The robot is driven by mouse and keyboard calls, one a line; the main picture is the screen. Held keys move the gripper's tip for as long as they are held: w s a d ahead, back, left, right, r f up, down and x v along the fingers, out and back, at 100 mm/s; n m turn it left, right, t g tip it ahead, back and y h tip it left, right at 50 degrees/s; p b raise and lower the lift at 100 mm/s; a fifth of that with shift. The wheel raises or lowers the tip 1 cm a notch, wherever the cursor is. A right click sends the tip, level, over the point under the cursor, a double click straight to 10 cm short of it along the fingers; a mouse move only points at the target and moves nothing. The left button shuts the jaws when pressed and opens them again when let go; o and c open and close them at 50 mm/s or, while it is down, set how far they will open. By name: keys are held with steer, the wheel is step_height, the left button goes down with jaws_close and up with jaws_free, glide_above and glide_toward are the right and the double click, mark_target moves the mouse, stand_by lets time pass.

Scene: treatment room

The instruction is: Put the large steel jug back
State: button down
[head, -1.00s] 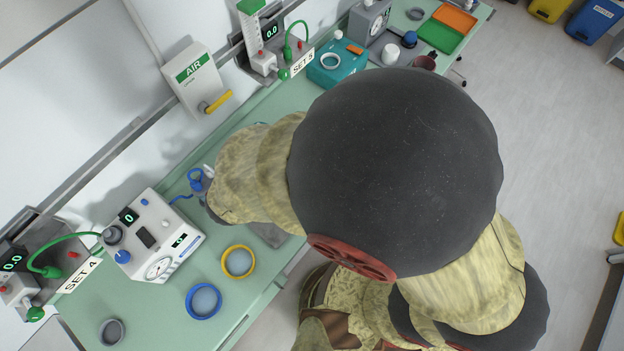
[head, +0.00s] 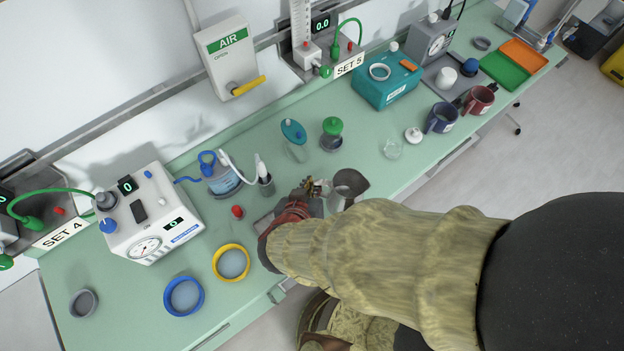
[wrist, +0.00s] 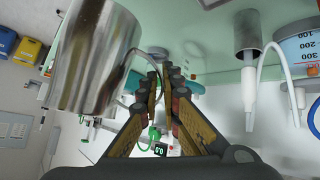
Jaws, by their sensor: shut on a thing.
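The large steel jug (head: 351,182) is at the front edge of the green bench in the head view, just right of my gripper (head: 314,188). In the wrist view the shiny steel jug (wrist: 98,62) fills the upper left. My gripper (wrist: 164,80) is shut on its thin curved handle, with the jug body beside the fingers. My arm hides part of the jug's lower side in the head view. I cannot tell whether its base touches the bench.
A narrow steel holder (head: 265,184) with a white wand and a blue-topped bottle (head: 222,180) stand left of the gripper. A green-lidded jar (head: 332,133) and teal-lidded jar (head: 294,138) stand behind. Mugs (head: 441,118) are farther right.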

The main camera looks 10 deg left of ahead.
steer(key=w+a+f+b, duration=0.1)
steer(key=w+f+b, duration=0.1)
steer(key=f, duration=0.1)
steer(key=w+a+f+b, duration=0.1)
steer(key=w+f+b, duration=0.1)
steer(key=w+f, duration=0.1)
steer(key=w+a+f+b, duration=0.1)
steer(key=w+f+b, duration=0.1)
steer(key=w+f, duration=0.1)
steer(key=shift+f, duration=0.8)
steer(key=shift+r, duration=0.1)
steer(key=c, duration=2.5)
jaws_free()
steer(key=shift+f, duration=0.2)
steer(key=o, duration=0.4)
steer(key=shift+s, duration=0.1)
steer(key=shift+o, duration=0.5)
